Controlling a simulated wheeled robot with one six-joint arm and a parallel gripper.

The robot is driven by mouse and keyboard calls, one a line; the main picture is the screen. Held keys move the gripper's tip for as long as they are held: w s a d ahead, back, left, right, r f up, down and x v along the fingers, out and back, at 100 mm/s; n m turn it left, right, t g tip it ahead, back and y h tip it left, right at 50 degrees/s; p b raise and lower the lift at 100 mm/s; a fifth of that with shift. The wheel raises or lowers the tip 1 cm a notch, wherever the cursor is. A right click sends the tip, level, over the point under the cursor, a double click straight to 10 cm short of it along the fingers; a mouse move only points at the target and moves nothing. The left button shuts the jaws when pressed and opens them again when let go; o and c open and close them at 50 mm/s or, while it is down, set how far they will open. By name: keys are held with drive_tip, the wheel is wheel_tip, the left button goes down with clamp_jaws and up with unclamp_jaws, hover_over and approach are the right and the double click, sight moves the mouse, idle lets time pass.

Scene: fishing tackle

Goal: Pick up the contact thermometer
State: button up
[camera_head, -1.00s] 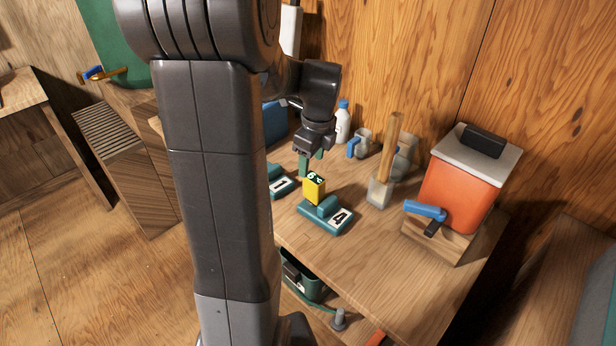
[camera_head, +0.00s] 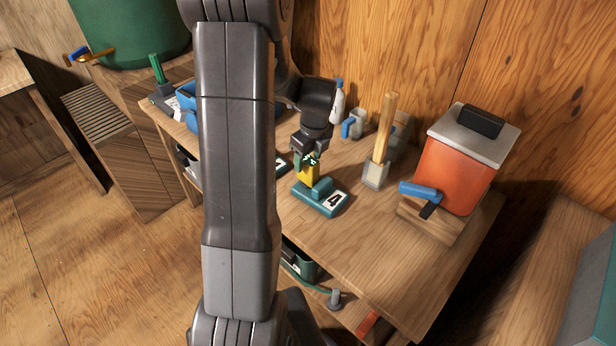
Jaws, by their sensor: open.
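The contact thermometer, which I take to be the small yellow block (camera_head: 308,177), stands upright at the back left of the teal base marked 4 (camera_head: 318,199). Its upper part and display are partly covered by my gripper. My gripper (camera_head: 307,160) is open and points down right over the thermometer, with its green fingertips at the top of the block. I cannot tell whether the fingers touch it.
A wooden-handled tool (camera_head: 383,130), a white bottle (camera_head: 338,104) and an orange cooler (camera_head: 452,172) with a blue-handled piece (camera_head: 420,191) stand on the bench. The bench front (camera_head: 360,255) is clear.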

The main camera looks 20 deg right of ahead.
sight(309, 176)
drive_tip(key=shift+w+a+f, duration=0.1)
drive_tip(key=shift+w+f, duration=0.1)
drive_tip(key=shift+f, duration=1.75)
clamp_jaws()
drive_tip(key=shift+r, duration=0.2)
